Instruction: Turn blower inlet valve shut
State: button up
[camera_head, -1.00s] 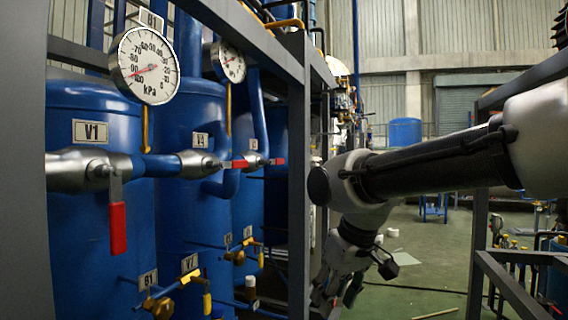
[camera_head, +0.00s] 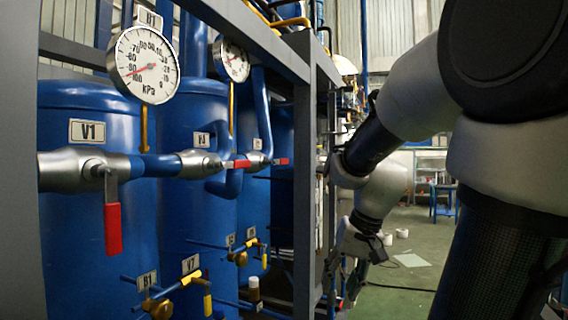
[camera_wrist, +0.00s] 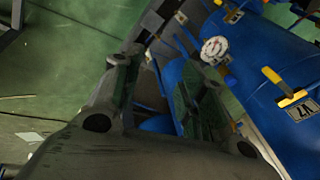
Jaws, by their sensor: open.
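No label for the blower inlet valve is readable, so I cannot tell which valve it is. A valve with a hanging red handle (camera_head: 112,228) sits on the pipe by tank V1. Red handles (camera_head: 238,164) lie level on the pipe behind it. In the wrist view, a yellow lever (camera_wrist: 284,86) stands on a blue tank at right, beside a tag that seems to read V7. My gripper (camera_wrist: 166,72) is open, its two fingers apart with nothing held between them. In the head view it hangs low beyond the rack post, partly hidden.
A grey rack post (camera_head: 303,180) stands between the tanks and my arm. Pressure gauges (camera_head: 144,64) sit above the tanks, and one gauge (camera_wrist: 214,50) shows in the wrist view. Small brass valves (camera_head: 158,306) stick out low. Green floor (camera_head: 400,290) is open beyond.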

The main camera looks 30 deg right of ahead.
jog(key=w+d+r+m+t+y, duration=0.2)
jog(key=w+r+m+t, duration=0.15)
jog(key=w, duration=0.55)
jog(key=m+t+y, duration=0.1)
jog(key=m+t, duration=0.5)
jog(key=t, duration=0.4)
send_near(285, 162)
jog(key=w, duration=0.3)
jog(key=shift+n, duration=0.25)
jog(key=x, duration=0.7)
jog(key=shift+w+a, duration=0.3)
jog(key=shift+a, duration=0.1)
grip_shut()
